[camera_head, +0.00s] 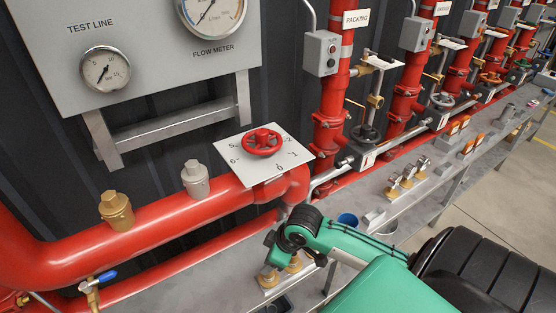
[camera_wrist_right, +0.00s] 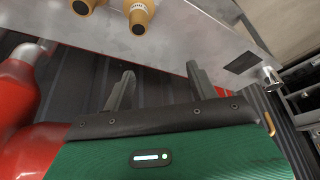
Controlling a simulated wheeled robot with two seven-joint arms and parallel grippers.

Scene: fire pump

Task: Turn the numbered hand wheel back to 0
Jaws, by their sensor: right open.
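The red hand wheel (camera_head: 262,141) sits on a white square plate (camera_head: 228,151) above the end of the thick red pipe. The plate carries printed numbers: 0 at the near edge, 1 at the right, 5 and 6 at the left. I cannot tell which number the wheel stands at. My green right arm reaches in from the lower right in the head view, its dark wrist below and right of the wheel, apart from it. In the right wrist view, the right gripper (camera_wrist_right: 160,84) has its fingers spread with nothing between them. My left gripper is not in view.
The thick red pipe (camera_head: 130,233) runs left of the plate, with grey and brass fittings. Brass fittings (camera_wrist_right: 139,18) on a grey shelf also show in the wrist view. Red standpipes (camera_head: 330,100) with valves line the wall. A gauge panel (camera_head: 150,45) hangs above.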

